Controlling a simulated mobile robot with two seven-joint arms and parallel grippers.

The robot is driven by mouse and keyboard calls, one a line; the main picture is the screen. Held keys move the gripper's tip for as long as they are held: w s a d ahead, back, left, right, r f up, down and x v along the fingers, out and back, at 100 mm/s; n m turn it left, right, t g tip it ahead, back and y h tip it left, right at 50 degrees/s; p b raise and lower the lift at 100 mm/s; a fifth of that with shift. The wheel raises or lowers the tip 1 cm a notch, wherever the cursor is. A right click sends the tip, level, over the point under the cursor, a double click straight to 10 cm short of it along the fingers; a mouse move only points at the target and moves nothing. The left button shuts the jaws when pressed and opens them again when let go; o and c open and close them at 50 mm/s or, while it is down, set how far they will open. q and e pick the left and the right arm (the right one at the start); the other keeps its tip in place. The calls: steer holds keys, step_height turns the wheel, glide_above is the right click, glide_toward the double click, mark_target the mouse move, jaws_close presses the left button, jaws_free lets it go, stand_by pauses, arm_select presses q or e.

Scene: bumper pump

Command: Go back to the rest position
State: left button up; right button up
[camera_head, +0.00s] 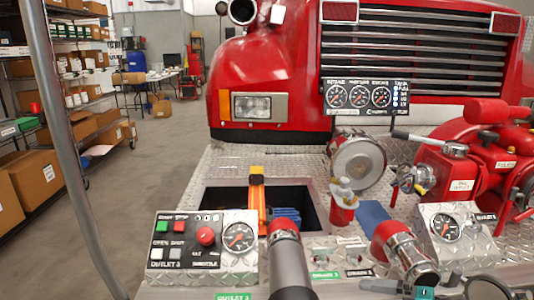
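Neither of my grippers shows in the head view. A bumper pump fills the lower middle and right. Its outlet control panel (203,248) has buttons, a red knob and a gauge. Next to it a red-collared grey pipe (288,262) reaches the bottom edge. A red pump body (465,170) stands at the right, with a round metal cap (358,162) to its left. A short red outlet with a metal end (403,252) lies in front of the pump. An open recess (218,196) in the tread plate holds an orange and yellow object (259,205).
A red truck front with a grille (405,45) and a gauge panel (366,96) stands behind the pump. A grey upright pole (68,150) is close at left. Shelves with boxes (30,180) stand beyond it. Grey floor (160,160) is clear between shelves and truck.

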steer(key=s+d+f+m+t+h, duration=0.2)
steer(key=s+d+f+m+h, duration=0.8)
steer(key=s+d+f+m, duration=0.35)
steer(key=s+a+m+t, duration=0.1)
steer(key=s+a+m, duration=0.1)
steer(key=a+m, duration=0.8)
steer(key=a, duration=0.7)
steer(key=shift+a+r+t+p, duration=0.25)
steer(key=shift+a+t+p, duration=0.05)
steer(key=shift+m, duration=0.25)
